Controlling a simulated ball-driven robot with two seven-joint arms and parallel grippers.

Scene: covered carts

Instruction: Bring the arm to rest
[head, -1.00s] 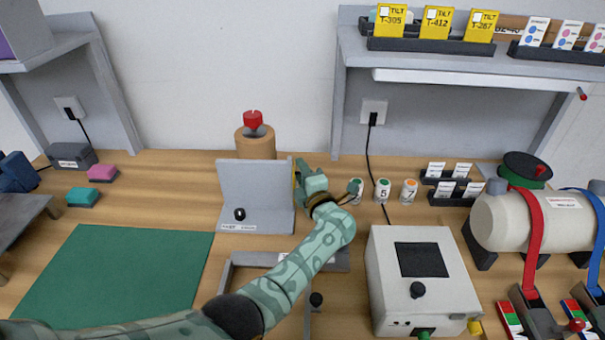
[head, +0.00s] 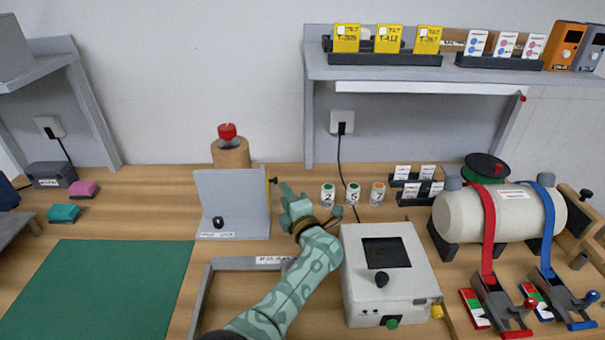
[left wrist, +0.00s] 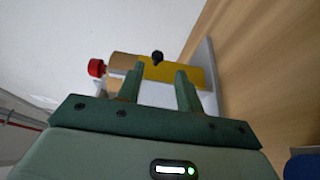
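My left gripper (head: 286,195) is just right of a grey upright panel (head: 236,195) on the bench, apart from it as far as I can tell. In the left wrist view its two fingers (left wrist: 160,90) stand apart with nothing held between them. Beyond the fingers are a yellow plate (left wrist: 175,72) and a black knob (left wrist: 157,57). In the head view the yellow plate (head: 267,188) shows edge-on at the panel's right side, with the black knob (head: 273,181) sticking out toward my gripper. My right gripper is not in view.
Numbered canisters (head: 352,194) stand just right of my gripper. A white box with a dark screen (head: 410,290) is close beside my forearm. A grey frame (head: 203,290) lies left of the forearm. The green mat (head: 105,290) is bare.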

